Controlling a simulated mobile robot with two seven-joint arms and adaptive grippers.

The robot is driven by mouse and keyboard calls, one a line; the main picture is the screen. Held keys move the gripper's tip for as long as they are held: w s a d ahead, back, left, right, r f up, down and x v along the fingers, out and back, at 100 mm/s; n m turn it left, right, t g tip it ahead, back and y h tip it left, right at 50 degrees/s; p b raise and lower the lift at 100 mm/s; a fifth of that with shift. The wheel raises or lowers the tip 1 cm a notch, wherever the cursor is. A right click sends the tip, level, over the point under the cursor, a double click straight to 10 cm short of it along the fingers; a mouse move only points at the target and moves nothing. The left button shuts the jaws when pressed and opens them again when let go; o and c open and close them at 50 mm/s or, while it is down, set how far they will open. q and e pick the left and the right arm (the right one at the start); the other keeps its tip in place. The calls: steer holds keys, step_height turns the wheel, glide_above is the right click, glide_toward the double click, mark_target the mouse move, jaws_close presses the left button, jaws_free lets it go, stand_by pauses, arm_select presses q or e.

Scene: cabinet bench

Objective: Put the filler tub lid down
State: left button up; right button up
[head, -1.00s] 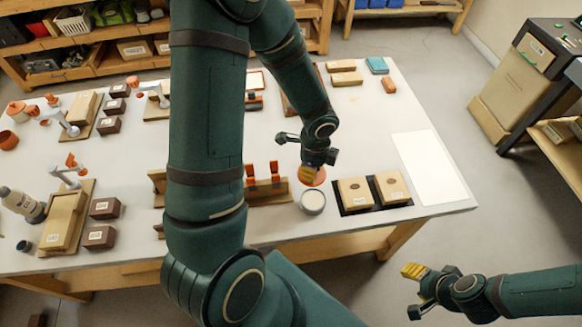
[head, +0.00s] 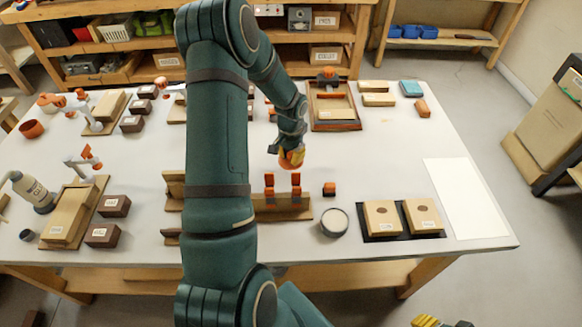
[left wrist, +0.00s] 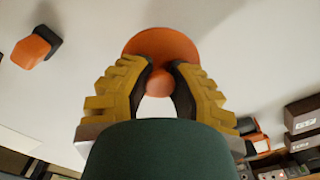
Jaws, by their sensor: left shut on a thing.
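The filler tub lid is an orange disc (left wrist: 160,42) with a round knob (left wrist: 158,82). My left gripper (left wrist: 159,86) has its yellow fingers closed around the knob. In the head view the left gripper (head: 291,153) and lid are over the white table, behind the rack with orange-topped tools. The filler tub (head: 334,222), round with a pale top, stands uncovered to the front right of the gripper. My right gripper (head: 432,321) is partly cut off at the bottom edge.
The tool rack (head: 290,206) and a small orange-and-black block (head: 329,188) stand near the gripper. Two tan boxes on a black mat (head: 402,237) are right of the tub. A white sheet (head: 463,198) lies farther right. Bare table shows between the block and the back-right boxes.

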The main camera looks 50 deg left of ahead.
mark_target(291, 165)
arm_select(q)
steer(key=shift+f+b, duration=0.3)
steer(key=shift+f, duration=1.85)
steer(key=shift+f, duration=0.1)
jaws_close()
steer(key=o, duration=0.8)
jaws_free()
steer(key=shift+f, duration=0.1)
steer(key=shift+r, duration=0.4)
step_height(291, 165, up, 12)
steer(key=shift+f+p, duration=0.15)
steer(key=shift+p, duration=0.85)
